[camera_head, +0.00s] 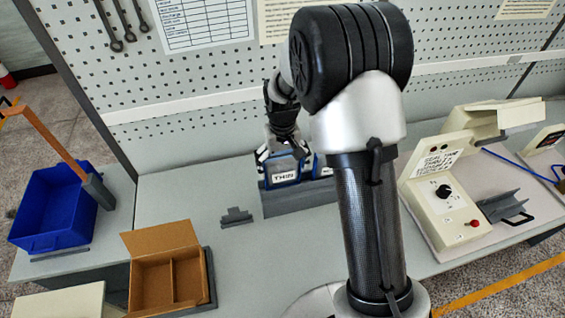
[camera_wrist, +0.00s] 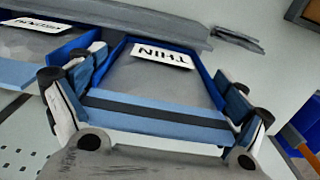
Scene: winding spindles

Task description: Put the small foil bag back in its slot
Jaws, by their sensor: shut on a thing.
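The foil bag (camera_head: 285,176) has a grey face, blue edges and a white label reading THIN. My gripper (camera_head: 284,156) is shut on it from above, with one finger at each side edge. In the wrist view my gripper (camera_wrist: 158,100) spans the bag (camera_wrist: 165,88), whose light blue top band with a dark stripe faces me. The grey rack (camera_head: 298,200) is directly below and in front of the bag. I cannot tell whether the bag's lower edge is inside its slot. A second blue-edged bag (camera_wrist: 40,48) stands beside it, partly hidden by my arm in the head view.
A small grey bracket (camera_head: 237,217) lies left of the rack. A divided cardboard box (camera_head: 163,246) and a blue bin (camera_head: 55,213) are at the left. A sealing machine (camera_head: 437,187) stands at the right. The pegboard wall (camera_head: 200,75) rises behind.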

